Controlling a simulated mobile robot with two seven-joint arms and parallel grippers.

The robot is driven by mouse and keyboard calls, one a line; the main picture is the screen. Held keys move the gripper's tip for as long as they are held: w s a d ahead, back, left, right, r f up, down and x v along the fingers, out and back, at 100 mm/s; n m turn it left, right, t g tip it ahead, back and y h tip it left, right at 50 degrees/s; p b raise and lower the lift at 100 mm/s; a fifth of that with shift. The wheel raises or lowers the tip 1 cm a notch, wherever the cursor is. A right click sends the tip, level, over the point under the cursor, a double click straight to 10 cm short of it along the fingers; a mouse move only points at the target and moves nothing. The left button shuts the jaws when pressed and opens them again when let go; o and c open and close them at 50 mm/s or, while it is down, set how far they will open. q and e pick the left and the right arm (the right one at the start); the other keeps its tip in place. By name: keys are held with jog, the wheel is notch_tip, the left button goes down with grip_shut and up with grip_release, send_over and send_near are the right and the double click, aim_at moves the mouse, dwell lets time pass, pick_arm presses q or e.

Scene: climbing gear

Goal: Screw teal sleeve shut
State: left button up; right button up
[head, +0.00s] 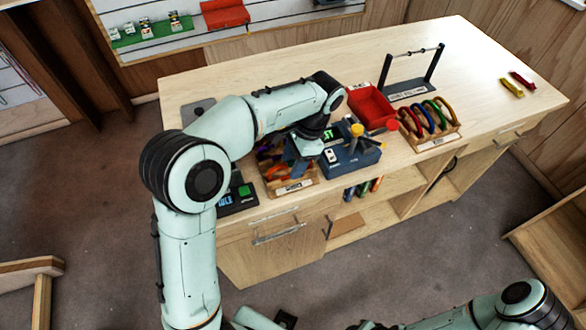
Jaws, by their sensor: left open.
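My left arm reaches over the workbench from the left. Its open gripper (302,168) points down at the bench's front edge, between a wooden tray and a blue box. I cannot make out a teal sleeve; it is either too small to tell or hidden by the gripper. Several coloured carabiners (427,118) in red, blue, green and orange stand in a wooden rack (440,141). The blue box (350,161) has a yellow-topped post and a small green display. My right arm shows at the bottom right, with its gripper outside the picture.
The wooden tray (291,191) holds mixed coloured pieces. Behind are a red bin (371,106) and a grey stand with a crossbar (408,91). The bench's right part (470,65) is mostly clear.

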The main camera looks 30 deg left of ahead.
aim_at(293, 161)
pick_arm(q)
jog(key=shift+s+d, duration=0.35)
jog(key=shift+d, duration=0.05)
pick_arm(e)
jog(key=shift+s+f, duration=0.1)
jog(key=shift+f, duration=0.05)
pick_arm(q)
jog(key=shift+f, duration=0.2)
pick_arm(e)
jog(key=shift+f, duration=0.1)
pick_arm(q)
jog(key=shift+f+b, duration=0.65)
jog(key=shift+f, duration=0.6)
pick_arm(e)
jog(key=shift+s+f, duration=0.45)
jog(key=shift+f, duration=0.15)
pick_arm(q)
jog(key=shift+a, duration=0.1)
pick_arm(e)
jog(key=shift+r, duration=0.1)
pick_arm(q)
jog(key=shift+w+a+r+p, duration=0.15)
jog(key=shift+w+a+p, duration=0.2)
jog(key=shift+w+p, duration=0.1)
jog(key=shift+w+a, duration=0.4)
jog(key=shift+a, duration=0.05)
pick_arm(e)
jog(key=shift+w+r, duration=0.6)
jog(key=shift+r, duration=0.15)
